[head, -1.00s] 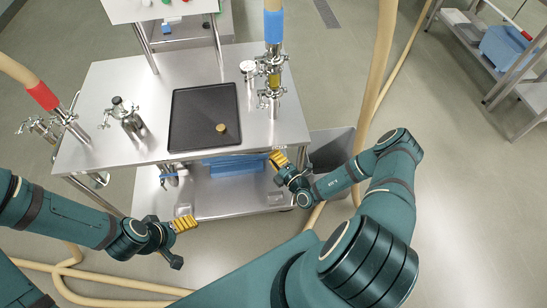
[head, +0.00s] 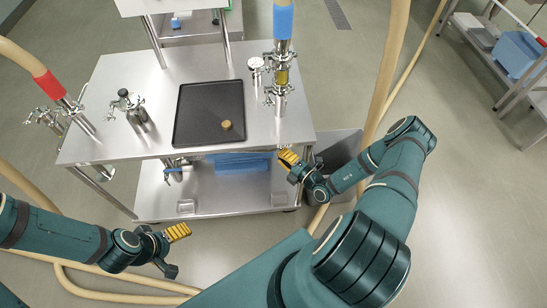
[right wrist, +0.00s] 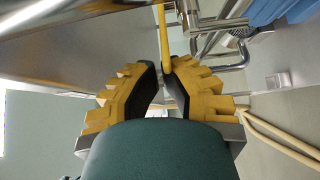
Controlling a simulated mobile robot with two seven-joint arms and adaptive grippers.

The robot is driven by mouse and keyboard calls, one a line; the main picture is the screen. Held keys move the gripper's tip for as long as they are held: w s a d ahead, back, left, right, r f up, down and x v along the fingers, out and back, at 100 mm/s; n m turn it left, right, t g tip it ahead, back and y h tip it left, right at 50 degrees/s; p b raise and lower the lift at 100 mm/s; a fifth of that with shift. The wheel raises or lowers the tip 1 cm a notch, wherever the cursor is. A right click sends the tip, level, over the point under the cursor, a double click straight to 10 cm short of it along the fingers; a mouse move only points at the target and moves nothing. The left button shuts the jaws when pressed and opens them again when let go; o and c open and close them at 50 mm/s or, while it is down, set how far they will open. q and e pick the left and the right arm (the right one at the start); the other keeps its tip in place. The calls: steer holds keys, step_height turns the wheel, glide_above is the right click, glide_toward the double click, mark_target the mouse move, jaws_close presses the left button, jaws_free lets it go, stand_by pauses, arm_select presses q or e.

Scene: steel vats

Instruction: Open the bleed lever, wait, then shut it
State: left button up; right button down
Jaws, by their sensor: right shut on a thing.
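The bleed lever (right wrist: 162,28) shows in the right wrist view as a thin yellow bar beside steel pipework (right wrist: 192,18), under the table's edge. My right gripper (head: 288,158) is at the front right corner of the steel table. In the right wrist view its yellow-padded fingers (right wrist: 166,70) are closed on the lever's lower end. In the head view I cannot make out the lever, and its open or shut position is unclear. My left gripper (head: 179,232) hangs in front of the table, away from everything; its finger gap cannot be made out.
The steel table (head: 150,82) carries a black tray (head: 200,118) with a small tan round piece (head: 226,125), a steel bottle (head: 137,116) and a pipe stack (head: 280,75). A grey bin (head: 340,150) stands right of the table. Hoses cross the floor.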

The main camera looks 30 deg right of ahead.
steer(key=shift+n+y, duration=0.3)
steer(key=shift+y, duration=0.2)
steer(key=shift+s+d+b, duration=0.25)
steer(key=shift+d+b, duration=0.3)
steer(key=shift+d, duration=0.5)
steer(key=shift+s+d+b, duration=0.2)
steer(key=shift+d+b, duration=0.3)
steer(key=shift+d, duration=0.6)
